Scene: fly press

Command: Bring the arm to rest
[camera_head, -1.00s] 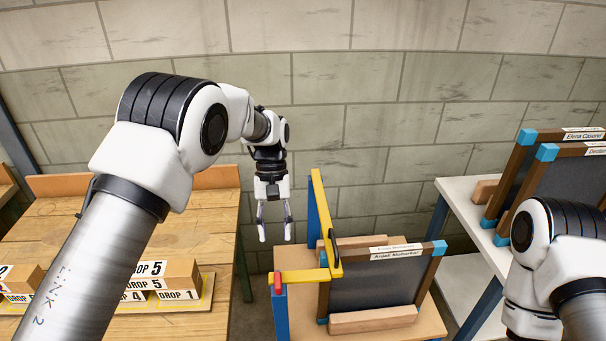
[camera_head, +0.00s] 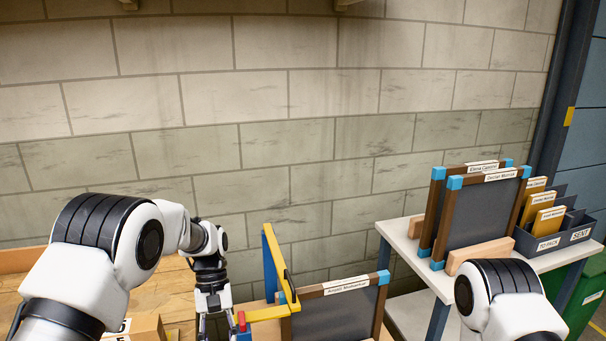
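My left arm comes in from the left, and its wrist points down beside the blue and yellow press frame. My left gripper (camera_head: 216,327) hangs at the bottom edge of the view, left of the press. Its fingers start apart with nothing seen between them, and its fingertips are cut off by the picture edge. My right arm shows only as a white and black joint at the bottom right. My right gripper is out of view.
The press (camera_head: 272,262) stands close right of my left gripper, with a framed screen (camera_head: 335,312) beside it. A wooden table (camera_head: 160,282) lies left. On the right, a white table (camera_head: 398,240) holds more framed screens (camera_head: 484,215) and a dark card tray (camera_head: 575,238). A green bin (camera_head: 584,300) stands far right.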

